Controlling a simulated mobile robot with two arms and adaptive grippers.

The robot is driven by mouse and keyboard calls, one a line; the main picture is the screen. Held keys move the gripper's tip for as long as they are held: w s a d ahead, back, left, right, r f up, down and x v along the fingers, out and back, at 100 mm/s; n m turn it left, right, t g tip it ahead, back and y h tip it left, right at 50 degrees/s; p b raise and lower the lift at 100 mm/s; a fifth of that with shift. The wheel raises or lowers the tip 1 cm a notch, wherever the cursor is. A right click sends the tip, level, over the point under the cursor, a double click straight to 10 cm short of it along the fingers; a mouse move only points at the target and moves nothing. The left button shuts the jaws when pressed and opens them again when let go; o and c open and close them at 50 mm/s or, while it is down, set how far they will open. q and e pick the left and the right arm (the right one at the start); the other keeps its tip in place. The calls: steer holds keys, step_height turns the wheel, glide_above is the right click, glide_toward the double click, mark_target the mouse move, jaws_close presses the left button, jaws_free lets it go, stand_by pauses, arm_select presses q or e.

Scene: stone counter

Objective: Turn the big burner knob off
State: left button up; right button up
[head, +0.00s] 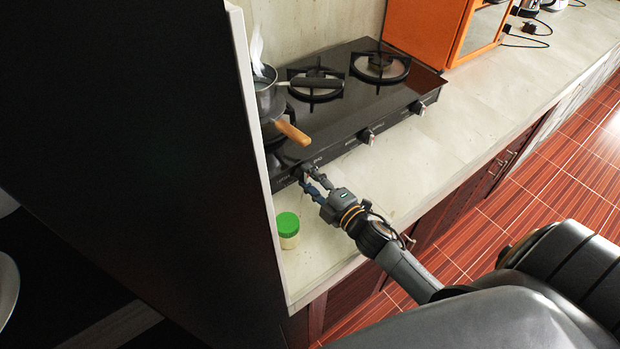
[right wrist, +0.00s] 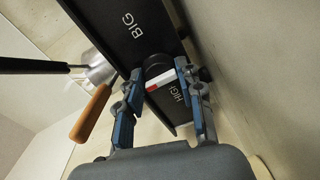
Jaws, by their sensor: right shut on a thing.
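The black cooktop (head: 340,125) has a row of knobs along its front panel. The big burner knob (right wrist: 155,70), dark with a white and red mark, sits beside the printed words BIG and HIGH in the right wrist view. My right gripper (head: 314,180) is at the leftmost knob at the front of the cooktop. In the right wrist view its two blue-grey fingers (right wrist: 160,82) are shut on the knob, one on each side. In the head view the fingers largely hide this knob. My left gripper is not in view.
Two other knobs, a middle one (head: 367,136) and a right one (head: 417,106), are on the panel. A pan (head: 268,97) and a wooden handle (head: 293,132) overhang the left burner. A green-lidded jar (head: 288,226) stands near the gripper. A dark tall panel blocks the left.

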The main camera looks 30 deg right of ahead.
steer(key=o, duration=1.2)
steer(key=shift+c, duration=0.2)
steer(key=shift+s, duration=0.1)
steer(key=s, duration=0.4)
steer(key=s+d, duration=0.1)
steer(key=s, duration=0.2)
steer(key=s+d, duration=0.1)
steer(key=s, duration=0.3)
steer(key=shift+s+r, duration=0.3)
steer(key=shift+r, duration=0.05)
